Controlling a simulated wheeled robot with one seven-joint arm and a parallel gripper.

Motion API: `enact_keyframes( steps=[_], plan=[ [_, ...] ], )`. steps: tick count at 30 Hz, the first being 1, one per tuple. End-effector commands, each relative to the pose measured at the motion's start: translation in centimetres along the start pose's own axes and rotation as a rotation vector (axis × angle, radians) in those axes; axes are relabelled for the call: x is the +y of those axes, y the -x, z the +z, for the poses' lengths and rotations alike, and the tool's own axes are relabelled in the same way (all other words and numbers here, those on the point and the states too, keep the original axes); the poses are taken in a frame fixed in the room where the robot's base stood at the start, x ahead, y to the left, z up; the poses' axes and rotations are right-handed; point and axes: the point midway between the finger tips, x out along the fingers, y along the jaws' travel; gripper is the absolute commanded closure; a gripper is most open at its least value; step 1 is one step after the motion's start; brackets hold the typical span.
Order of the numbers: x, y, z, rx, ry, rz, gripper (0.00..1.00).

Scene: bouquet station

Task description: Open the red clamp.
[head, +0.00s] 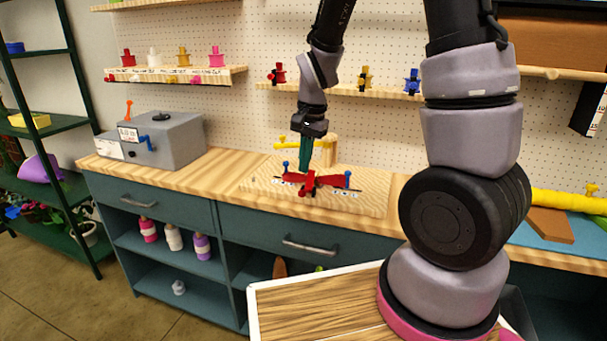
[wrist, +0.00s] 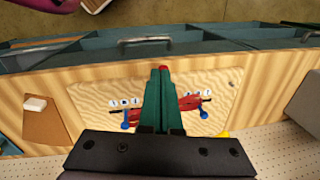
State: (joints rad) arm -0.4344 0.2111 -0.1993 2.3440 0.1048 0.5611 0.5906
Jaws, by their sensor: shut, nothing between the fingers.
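The red clamp (head: 310,182) lies on a pale wooden board (head: 368,205) on the workbench. It has a raised middle part and arms reaching left and right. In the wrist view the clamp (wrist: 189,103) is partly hidden behind the fingers, and a small red tip shows just past the fingertips. My gripper (head: 304,165) points down, with its green fingers shut and empty, over or just behind the clamp's left part. In the wrist view the gripper (wrist: 162,72) has its fingers together. I cannot tell whether they touch the clamp.
Blue-topped pegs (head: 347,177) stand by the clamp's arms, with small number labels near them. A wooden post with a yellow bar (head: 290,145) stands behind. A grey box with a blue lever (head: 172,140) is at the left. Bare bench (head: 215,172) lies between box and board.

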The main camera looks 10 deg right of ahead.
Motion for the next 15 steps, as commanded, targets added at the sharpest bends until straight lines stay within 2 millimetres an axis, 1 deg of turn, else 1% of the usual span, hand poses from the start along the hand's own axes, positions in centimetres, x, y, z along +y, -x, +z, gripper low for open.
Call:
enact_keyframes(
  steps=[1, 6, 10, 15],
  plan=[
    [0.0, 0.9, 0.6, 0.001, 0.003, -0.004, 1.0],
    [0.3, 2.8, 1.9, 0.001, 0.001, -0.003, 1.0],
    [0.4, 3.5, 2.4, 0.001, 0.001, -0.001, 1.0],
    [0.5, 3.7, 2.6, 0.0, -0.001, 0.001, 1.0]
  ],
)
